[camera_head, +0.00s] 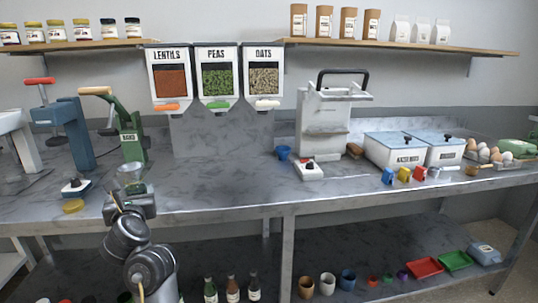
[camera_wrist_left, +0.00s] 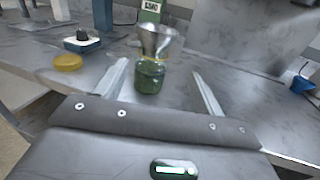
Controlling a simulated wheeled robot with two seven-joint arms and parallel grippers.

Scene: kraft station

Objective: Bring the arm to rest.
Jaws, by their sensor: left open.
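My left gripper (camera_head: 130,193) is in front of the counter's front edge at the left of the head view. In the left wrist view its two fingers (camera_wrist_left: 160,68) are spread apart with nothing clamped between them. A green jar (camera_wrist_left: 150,78) shows beyond and between the fingers, with a metal funnel (camera_wrist_left: 156,42) at its top. The funnel also shows in the head view (camera_head: 130,172), just above my gripper, which hides the jar there. I cannot tell the exact gap between fingers and jar. My right gripper is in neither view.
A green press (camera_head: 130,135) and a blue press (camera_head: 75,135) stand behind. A dial box (camera_head: 75,187) and yellow lid (camera_head: 73,206) lie left. Lentils, peas and oats dispensers (camera_head: 217,78) hang at the back.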

